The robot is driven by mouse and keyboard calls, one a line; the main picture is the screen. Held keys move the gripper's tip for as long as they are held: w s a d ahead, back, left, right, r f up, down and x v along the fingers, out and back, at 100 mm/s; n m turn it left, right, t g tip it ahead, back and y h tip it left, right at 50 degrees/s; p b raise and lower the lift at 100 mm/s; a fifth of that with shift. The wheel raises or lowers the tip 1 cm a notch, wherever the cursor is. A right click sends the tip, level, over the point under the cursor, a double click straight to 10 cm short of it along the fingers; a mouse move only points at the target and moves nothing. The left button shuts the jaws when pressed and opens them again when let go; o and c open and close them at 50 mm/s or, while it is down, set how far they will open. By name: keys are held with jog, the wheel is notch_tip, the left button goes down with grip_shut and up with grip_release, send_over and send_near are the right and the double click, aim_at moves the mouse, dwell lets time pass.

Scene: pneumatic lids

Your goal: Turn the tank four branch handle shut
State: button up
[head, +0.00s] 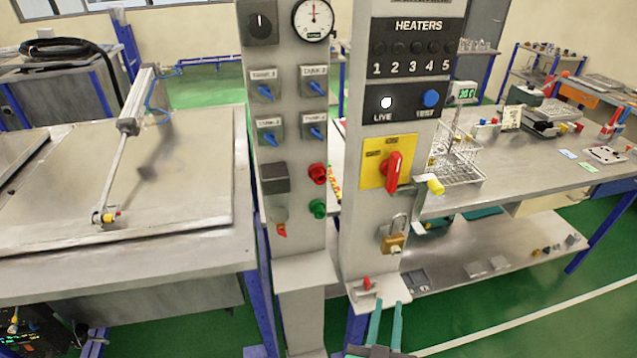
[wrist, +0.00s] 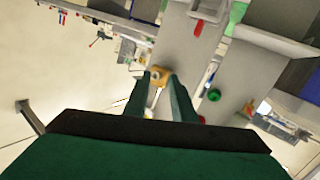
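Several blue branch handles sit on grey plates in two rows on the left panel post, with small tank labels above them. The lower right one, in the tank four place, is a blue handle (head: 317,132) turned diagonally; its label is too blurred to read surely. My gripper (head: 389,306) is at the bottom of the head view, below and to the right of the handles, apart from them. Its two teal fingers stand apart with nothing held. In the wrist view my gripper (wrist: 161,76) points towards a brass padlock (wrist: 155,73), which shows beyond the fingertips.
A pressure gauge (head: 313,20) is above the handles; red (head: 318,173) and green (head: 318,208) knobs are below. The heater post to the right carries a red switch (head: 394,172) on yellow and the padlock. A lidded tank (head: 190,185) stands left, a bench (head: 520,180) right.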

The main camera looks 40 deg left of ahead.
jog(key=w+a+r+n+g+y, duration=0.1)
jog(key=w+a+r+n+y, duration=0.15)
jog(key=a+r, duration=0.35)
jog(key=w+a+r+n+y, duration=0.2)
jog(key=w+a+r+n, duration=0.1)
jog(key=r, duration=0.5)
jog(key=n+g+y, duration=0.3)
jog(key=n+y, duration=0.1)
jog(key=n, duration=0.4)
send_near(318, 137)
jog(key=shift+m, duration=0.35)
jog(key=x, duration=0.9)
jog(key=shift+s, duration=0.1)
jog(key=shift+c, duration=0.5)
jog(key=shift+f, duration=0.1)
grip_shut()
